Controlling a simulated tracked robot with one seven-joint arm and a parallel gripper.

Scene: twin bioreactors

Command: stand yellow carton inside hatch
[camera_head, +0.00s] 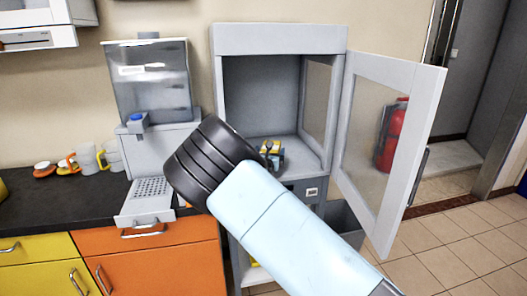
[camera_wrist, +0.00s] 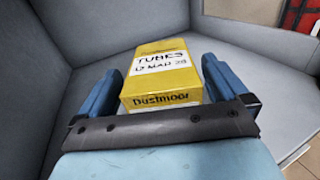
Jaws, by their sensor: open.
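The yellow carton (camera_wrist: 162,75) stands on the grey floor of the hatch in the wrist view, with a white label reading "TUBES". In the head view a small part of the carton (camera_head: 275,152) shows inside the hatch (camera_head: 280,39), just past my arm. The hatch is a grey cabinet with its glazed door (camera_head: 393,140) swung wide open to the right. My gripper (camera_wrist: 160,88) is open, with one blue finger on each side of the carton. A gap shows on the right side; on the left I cannot tell whether the finger touches. My arm hides most of the gripper in the head view.
A dispenser machine (camera_head: 150,85) stands on the dark counter (camera_head: 60,198) left of the hatch, with mugs (camera_head: 85,158) farther left. The open door limits room on the right. A red extinguisher (camera_head: 391,135) shows behind its glass. Tiled floor (camera_head: 460,250) is clear at lower right.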

